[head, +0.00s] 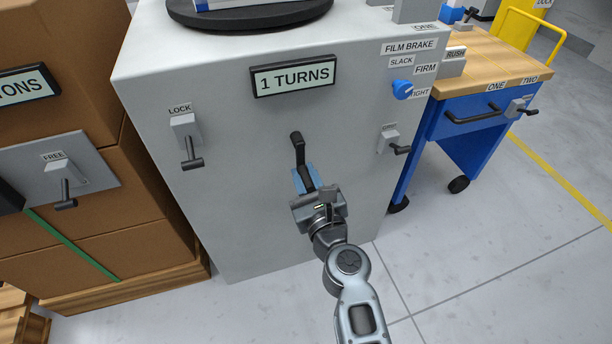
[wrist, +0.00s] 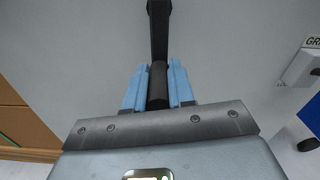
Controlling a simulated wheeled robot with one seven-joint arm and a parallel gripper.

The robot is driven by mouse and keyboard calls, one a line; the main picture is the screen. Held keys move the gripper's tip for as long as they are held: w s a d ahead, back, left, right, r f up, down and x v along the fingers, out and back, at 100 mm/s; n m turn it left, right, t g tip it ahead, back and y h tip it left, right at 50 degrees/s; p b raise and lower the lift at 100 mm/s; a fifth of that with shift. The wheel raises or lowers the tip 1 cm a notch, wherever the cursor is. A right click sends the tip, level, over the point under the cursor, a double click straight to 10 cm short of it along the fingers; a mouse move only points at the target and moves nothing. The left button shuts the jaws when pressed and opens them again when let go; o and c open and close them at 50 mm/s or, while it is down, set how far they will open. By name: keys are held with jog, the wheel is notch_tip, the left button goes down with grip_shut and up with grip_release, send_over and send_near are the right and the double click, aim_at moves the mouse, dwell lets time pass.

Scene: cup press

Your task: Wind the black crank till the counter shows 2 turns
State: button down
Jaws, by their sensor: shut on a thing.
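The black crank (head: 298,150) is on the front face of the grey cabinet (head: 240,220), its arm hanging down from its hub. The counter (head: 293,76) above it reads "1 TURNS". My gripper (head: 306,182) is below the hub in the head view, with its blue fingers on the crank's handle. In the wrist view the black handle (wrist: 158,82) sits between the two blue fingers, and the crank arm (wrist: 159,30) runs up from it. My gripper is shut on the handle; the fingers partly hide it in the head view.
A lock lever (head: 192,150) is left of the crank and another small lever (head: 392,141) is right. A blue knob (head: 402,90) is at upper right. Cartons (head: 90,230) stand left, and a blue cart (head: 470,110) stands right.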

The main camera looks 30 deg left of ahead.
jog(key=c, duration=1.2)
grip_release()
jog(key=shift+s+a, duration=0.15)
jog(key=shift+s, duration=0.05)
jog(key=shift+c, duration=0.2)
jog(key=shift+o, duration=1.4)
jog(key=shift+w, duration=0.1)
jog(key=p+v, duration=0.1)
jog(key=v, duration=0.7)
jog(key=shift+p, duration=0.3)
